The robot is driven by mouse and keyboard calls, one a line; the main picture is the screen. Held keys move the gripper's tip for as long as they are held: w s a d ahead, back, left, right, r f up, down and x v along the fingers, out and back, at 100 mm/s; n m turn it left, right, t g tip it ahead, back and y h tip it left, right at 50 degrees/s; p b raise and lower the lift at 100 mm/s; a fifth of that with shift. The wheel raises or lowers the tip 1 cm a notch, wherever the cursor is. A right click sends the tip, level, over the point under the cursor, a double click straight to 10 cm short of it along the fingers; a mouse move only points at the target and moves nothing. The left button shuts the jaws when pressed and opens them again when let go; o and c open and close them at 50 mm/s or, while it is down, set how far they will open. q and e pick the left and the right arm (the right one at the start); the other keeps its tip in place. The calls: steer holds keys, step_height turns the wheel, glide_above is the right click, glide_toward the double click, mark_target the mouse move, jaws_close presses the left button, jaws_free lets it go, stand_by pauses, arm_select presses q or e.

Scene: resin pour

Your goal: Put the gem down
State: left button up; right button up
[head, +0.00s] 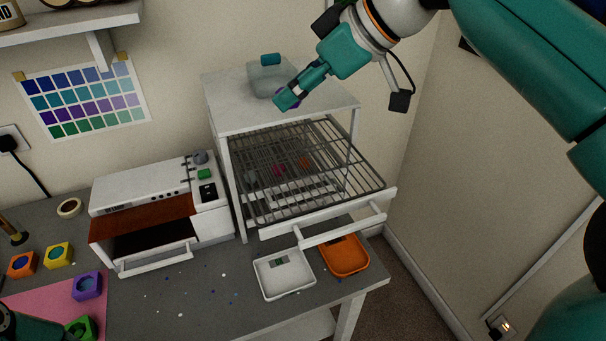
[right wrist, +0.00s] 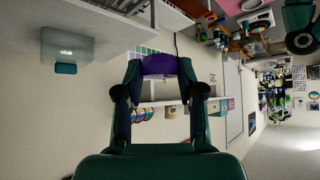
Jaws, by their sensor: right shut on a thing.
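My right gripper (head: 287,100) is high in the head view, in front of the white cabinet's top. It is shut on a purple gem (right wrist: 160,65), which spans the two fingertips in the right wrist view. In the head view only a sliver of purple shows beside the fingers. The gem is held up in the air, apart from any surface as far as I can tell. A teal and dark part of my left arm (head: 35,328) shows at the bottom left corner; its fingertips cannot be made out.
A wire rack (head: 310,185) is pulled out of the white cabinet (head: 225,118). A clear container with a teal knob (head: 270,59) stands on top. Below are a white tray (head: 265,292), an orange tray (head: 358,266) and an open white oven (head: 130,190). Coloured moulds lie at left.

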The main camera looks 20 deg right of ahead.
steer(key=b, duration=0.1)
glide_above(288, 190)
steer(key=s+d, duration=0.2)
step_height(288, 190, down, 14)
steer(key=shift+w+r, duration=0.15)
steer(key=shift+r, duration=0.05)
steer(key=shift+f, duration=2.25)
steer(key=o, duration=1.1)
steer(key=shift+c, duration=0.2)
